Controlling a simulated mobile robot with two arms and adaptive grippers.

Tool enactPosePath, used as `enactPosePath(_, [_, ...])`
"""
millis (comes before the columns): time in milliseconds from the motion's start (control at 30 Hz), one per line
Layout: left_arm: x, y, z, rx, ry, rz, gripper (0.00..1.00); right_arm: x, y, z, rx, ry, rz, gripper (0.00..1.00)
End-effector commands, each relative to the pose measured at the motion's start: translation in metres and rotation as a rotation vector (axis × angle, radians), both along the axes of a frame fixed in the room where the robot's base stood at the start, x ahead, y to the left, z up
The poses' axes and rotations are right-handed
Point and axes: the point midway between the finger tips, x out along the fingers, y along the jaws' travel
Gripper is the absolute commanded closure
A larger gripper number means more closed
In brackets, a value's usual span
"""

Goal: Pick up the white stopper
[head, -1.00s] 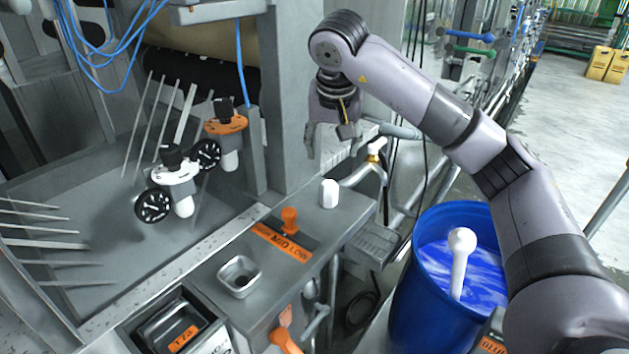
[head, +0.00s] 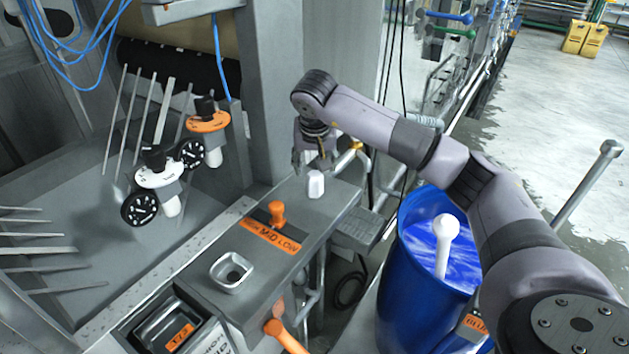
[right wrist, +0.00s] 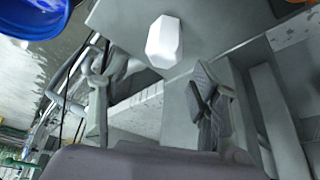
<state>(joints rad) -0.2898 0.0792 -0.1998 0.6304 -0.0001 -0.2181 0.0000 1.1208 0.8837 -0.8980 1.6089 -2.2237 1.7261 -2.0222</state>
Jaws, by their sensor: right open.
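The white stopper (head: 316,185) stands upright on the grey metal ledge (head: 332,205), near its far end. It also shows in the right wrist view (right wrist: 163,43), at the top middle. My right gripper (head: 311,160) is open and empty, just behind and above the stopper in the head view. In the right wrist view its two fingers (right wrist: 155,95) stand apart, with the stopper beyond them and not touched. My left gripper is not in view.
An orange knob (head: 277,213) stands on the ledge left of the stopper, with a square metal cup (head: 231,271) nearer. A blue barrel (head: 405,275) of blue liquid with a white rod (head: 442,250) stands to the right. A grey post (head: 270,95) rises behind the ledge.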

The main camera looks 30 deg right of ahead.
Motion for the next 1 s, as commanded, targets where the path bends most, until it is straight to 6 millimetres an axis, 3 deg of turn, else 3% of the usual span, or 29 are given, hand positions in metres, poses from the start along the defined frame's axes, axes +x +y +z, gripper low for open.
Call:
enactPosePath(200, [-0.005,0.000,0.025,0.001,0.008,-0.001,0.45,0.009,-0.002,-0.026,0.001,0.006,-0.001,0.44])
enactPosePath(333, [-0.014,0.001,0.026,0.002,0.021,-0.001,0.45,0.014,-0.006,-0.042,0.001,0.003,0.000,0.44])
enactPosePath(633, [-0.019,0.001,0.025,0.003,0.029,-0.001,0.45,0.016,-0.007,-0.047,0.000,0.000,0.001,0.44])
enactPosePath(1000, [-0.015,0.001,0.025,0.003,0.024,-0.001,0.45,0.016,-0.007,-0.046,0.000,0.000,0.001,0.69])
